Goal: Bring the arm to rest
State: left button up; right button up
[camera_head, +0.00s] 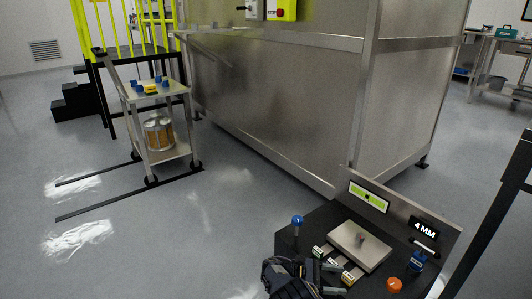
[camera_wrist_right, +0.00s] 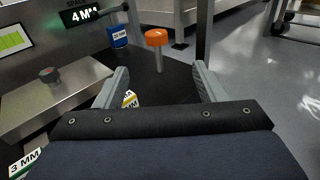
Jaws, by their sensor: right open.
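My right gripper (camera_head: 340,279) is low in the head view, over the front of a dark work stand. In the right wrist view its two grey fingers (camera_wrist_right: 162,82) stand wide apart with nothing held between them. A block with a yellow and white label (camera_wrist_right: 130,98) shows just inside the left finger, partly hidden by it. My left gripper is not in view.
The stand carries a metal plate (camera_head: 348,243) with a knob, a blue-topped post (camera_head: 297,221), an orange-capped post (camera_head: 394,285), a blue cylinder (camera_head: 417,262) and small labelled blocks. A back panel with a "4 MM" sign (camera_head: 425,230) rises behind. A cart (camera_head: 160,95) stands far left; open floor lies between.

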jog(key=s+d+r+m+g+y, duration=0.3)
jog(key=d+r+m+y, duration=0.25)
jog(key=d+r, duration=0.35)
jog(key=s+d+r+m+t+y+p, duration=0.15)
jog(key=s+r+m+y, duration=0.25)
jog(key=s+r+y, duration=0.5)
jog(key=s+a+r+m+t+y+p, duration=0.1)
jog(key=s+a+r+m+t+y, duration=0.35)
jog(key=s, duration=0.65)
jog(key=s+a+r+m+t+y+p, duration=0.15)
jog(key=s+a+r+m+t, duration=0.3)
jog(key=s+a+r, duration=0.5)
notch_tip(320, 180, up, 36)
jog(key=s+d+p, duration=0.1)
jog(key=d+p, duration=0.1)
jog(key=p, duration=3.5)
jog(key=shift+s+r+n+p, duration=0.15)
jog(key=shift+r+n+p, duration=0.05)
jog(key=shift+n+p, duration=0.15)
jog(key=shift+y, duration=0.25)
jog(key=shift+t, duration=0.25)
